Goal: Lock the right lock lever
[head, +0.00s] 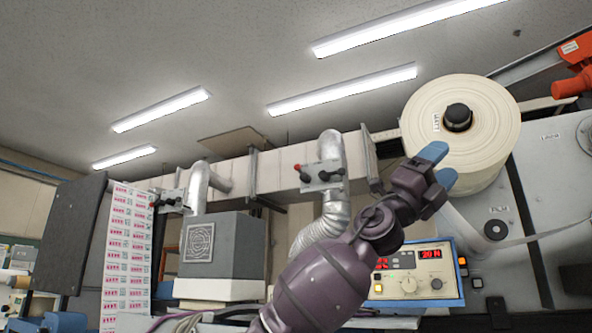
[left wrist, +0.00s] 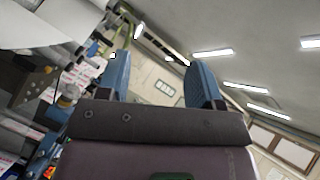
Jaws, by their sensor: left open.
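My left gripper (head: 440,165) is raised in front of the large cream roll (head: 445,95), its blue fingertips overlapping the roll's lower left part in the head view. Its two blue fingers also show apart and empty in the left wrist view (left wrist: 160,78). I cannot tell for sure which part is the right lock lever. An orange-red part (head: 574,82) sits at the right edge, on or near the grey machine panel, clear of the gripper. My right gripper is not in view.
A control box (head: 412,274) with a red display stands below the gripper. A small grey roller (head: 495,230) is to its right. A silver duct (head: 331,190) and a grey box (head: 222,245) stand to the left. A dark panel (head: 68,235) is at far left.

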